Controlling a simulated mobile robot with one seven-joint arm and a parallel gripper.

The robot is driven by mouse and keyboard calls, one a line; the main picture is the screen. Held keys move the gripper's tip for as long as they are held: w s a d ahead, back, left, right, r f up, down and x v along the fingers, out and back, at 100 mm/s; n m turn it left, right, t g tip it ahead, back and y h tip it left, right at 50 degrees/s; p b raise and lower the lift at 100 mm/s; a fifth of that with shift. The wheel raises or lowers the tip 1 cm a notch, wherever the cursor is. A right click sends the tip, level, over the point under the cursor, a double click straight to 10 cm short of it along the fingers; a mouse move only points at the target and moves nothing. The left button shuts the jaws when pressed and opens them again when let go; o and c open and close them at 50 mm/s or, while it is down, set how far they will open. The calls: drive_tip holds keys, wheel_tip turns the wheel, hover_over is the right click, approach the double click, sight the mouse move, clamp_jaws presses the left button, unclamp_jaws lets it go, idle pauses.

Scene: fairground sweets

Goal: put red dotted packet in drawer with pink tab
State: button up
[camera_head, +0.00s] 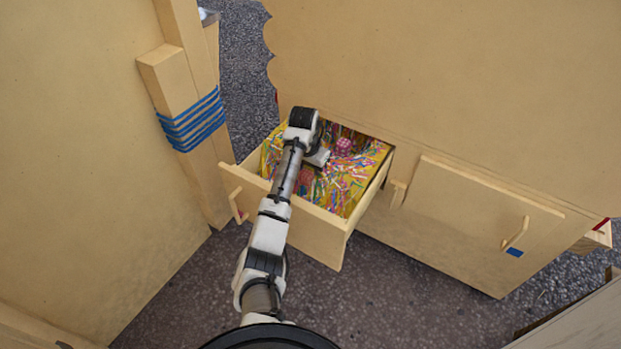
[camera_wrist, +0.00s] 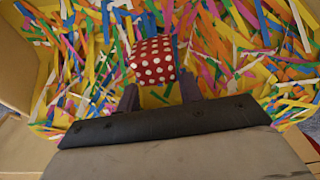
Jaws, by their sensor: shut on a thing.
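The red packet with white dots (camera_wrist: 152,58) is between the two fingers of my gripper (camera_wrist: 159,88) in the wrist view. My gripper is shut on it, over the coloured paper strips. In the head view my gripper (camera_head: 317,162) is over the open drawer (camera_head: 300,217), reaching in from above. A small reddish patch beside it there may be the packet, mostly hidden by my arm. The open drawer has a wooden handle with a small pinkish-red tab (camera_head: 243,216) on its front. I cannot tell whether the packet touches the strips.
A pink patterned object (camera_head: 343,146) lies among the strips in the open drawer. A closed drawer (camera_head: 470,220) with a blue tab (camera_head: 515,252) is to the right. A wooden post wrapped in blue cord (camera_head: 190,120) stands left of the open drawer. Dark floor lies in front.

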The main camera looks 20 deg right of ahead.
sight(307, 172)
drive_tip(key=shift+f, duration=1.7)
drive_tip(key=shift+f, duration=0.1)
drive_tip(key=o, duration=1)
drive_tip(key=r, duration=0.4)
drive_tip(key=a+r, duration=0.1)
drive_tip(key=r, duration=0.3)
drive_tip(key=s+r+p, duration=0.1)
drive_tip(key=r, duration=0.3)
drive_tip(key=shift+a, duration=0.25)
